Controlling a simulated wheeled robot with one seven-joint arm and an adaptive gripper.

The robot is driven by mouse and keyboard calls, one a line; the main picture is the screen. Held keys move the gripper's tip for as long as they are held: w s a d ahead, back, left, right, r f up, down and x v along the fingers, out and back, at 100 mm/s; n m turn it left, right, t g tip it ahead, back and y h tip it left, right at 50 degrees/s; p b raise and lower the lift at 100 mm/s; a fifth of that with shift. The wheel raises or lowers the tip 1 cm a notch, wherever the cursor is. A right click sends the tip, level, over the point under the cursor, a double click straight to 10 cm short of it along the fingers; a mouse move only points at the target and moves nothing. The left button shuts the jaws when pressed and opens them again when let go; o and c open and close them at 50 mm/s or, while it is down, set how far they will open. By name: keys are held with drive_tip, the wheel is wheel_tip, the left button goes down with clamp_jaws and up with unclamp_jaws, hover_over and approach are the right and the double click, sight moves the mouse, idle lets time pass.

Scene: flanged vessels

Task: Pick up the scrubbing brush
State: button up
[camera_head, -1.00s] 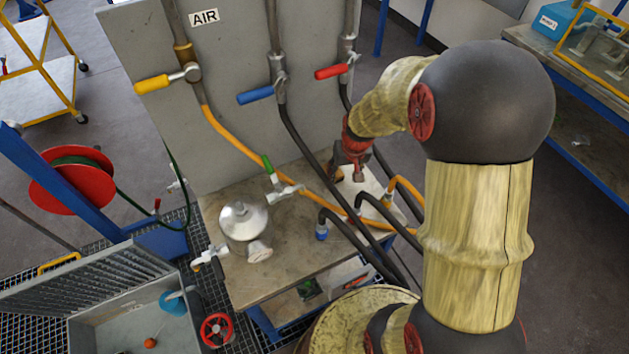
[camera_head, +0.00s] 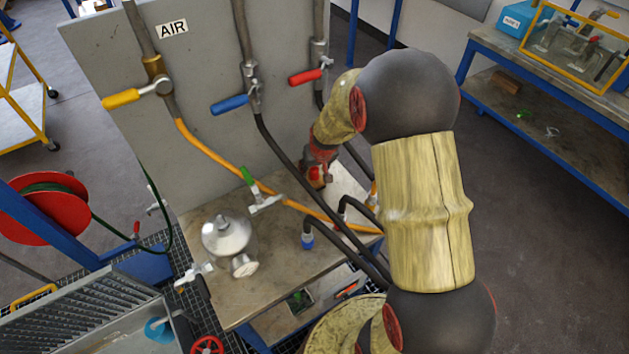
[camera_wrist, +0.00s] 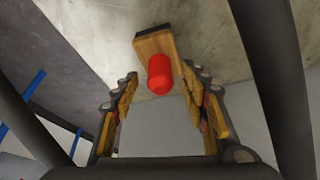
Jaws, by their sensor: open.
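What appears to be the scrubbing brush, a wooden block with a red rounded knob (camera_wrist: 158,72), shows in the wrist view just beyond my fingertips. The knob lies between the lines of the two fingers, and the block is behind it. My gripper (camera_wrist: 160,85) is open, with a finger on each side and nothing held. In the head view my gripper (camera_head: 318,176) is low over the bench's back right, close to the panel. My arm and gripper hide most of the brush there.
The bench (camera_head: 265,285) holds a metal flanged vessel (camera_head: 226,238) at left and a green-handled valve (camera_head: 256,192). Orange and black hoses (camera_head: 290,162) cross close to my gripper. The grey panel (camera_head: 205,120) stands behind. A brown block (camera_head: 507,82) lies on the right-hand shelf.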

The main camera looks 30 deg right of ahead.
drive_tip(key=c, duration=0.3)
drive_tip(key=c, duration=0.8)
clamp_jaws()
